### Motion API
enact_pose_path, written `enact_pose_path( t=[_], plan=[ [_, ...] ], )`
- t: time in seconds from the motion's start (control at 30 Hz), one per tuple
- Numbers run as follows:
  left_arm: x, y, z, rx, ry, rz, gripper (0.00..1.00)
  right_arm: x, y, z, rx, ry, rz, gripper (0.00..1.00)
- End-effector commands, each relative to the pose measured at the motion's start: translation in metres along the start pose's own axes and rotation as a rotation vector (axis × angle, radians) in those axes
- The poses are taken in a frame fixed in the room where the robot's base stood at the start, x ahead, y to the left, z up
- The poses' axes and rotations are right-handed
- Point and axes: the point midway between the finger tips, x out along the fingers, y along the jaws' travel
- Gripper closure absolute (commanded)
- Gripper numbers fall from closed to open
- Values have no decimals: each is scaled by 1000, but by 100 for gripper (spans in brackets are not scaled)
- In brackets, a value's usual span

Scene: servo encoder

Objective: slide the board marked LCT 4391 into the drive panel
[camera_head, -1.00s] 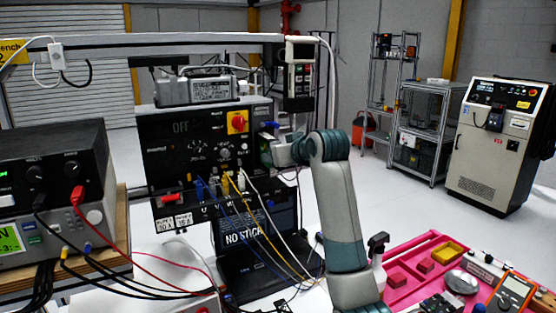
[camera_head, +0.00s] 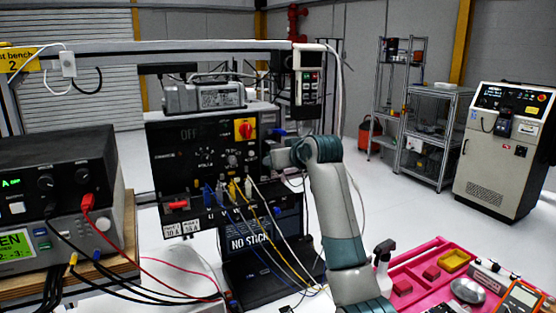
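The black drive panel (camera_head: 175,150) stands upright at the centre, with a red-and-yellow rotary switch (camera_head: 245,129) and cables plugged along its lower edge. My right arm, grey and teal, rises from the bottom and bends left at the panel's right side. Its gripper end (camera_head: 272,157) is small and dark against the panel, and its fingers cannot be made out. I cannot tell whether it holds anything or touches the panel. No board with a readable LCT 4391 mark shows. My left gripper is not in view.
Blue, yellow and white cables (camera_head: 262,235) hang before the panel over a laptop (camera_head: 250,243). A bench supply (camera_head: 60,190) with red and black leads stands left. A pink tray (camera_head: 432,252) with red blocks and a multimeter (camera_head: 520,297) lie at lower right.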

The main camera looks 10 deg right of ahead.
Motion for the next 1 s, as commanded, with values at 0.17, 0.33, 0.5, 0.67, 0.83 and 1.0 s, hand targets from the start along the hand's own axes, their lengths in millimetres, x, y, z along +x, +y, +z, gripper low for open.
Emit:
enact_pose_path(
  t=[0.17, 0.33, 0.5, 0.67, 0.83, 1.0],
  plan=[
    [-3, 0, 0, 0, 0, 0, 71, 4, 0, -3, 0, 1, 0, 93],
    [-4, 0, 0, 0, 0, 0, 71, 6, 0, -3, -1, 2, 0, 93],
    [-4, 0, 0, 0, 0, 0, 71, 7, 0, -3, -1, 2, 0, 93],
    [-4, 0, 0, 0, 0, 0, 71, 7, 0, -3, -1, 2, 0, 71],
    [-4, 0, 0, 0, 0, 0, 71, 7, 0, -3, -1, 1, 0, 52],
    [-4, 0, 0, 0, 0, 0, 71, 7, 0, -2, 0, -2, 0, 52]
  ],
)
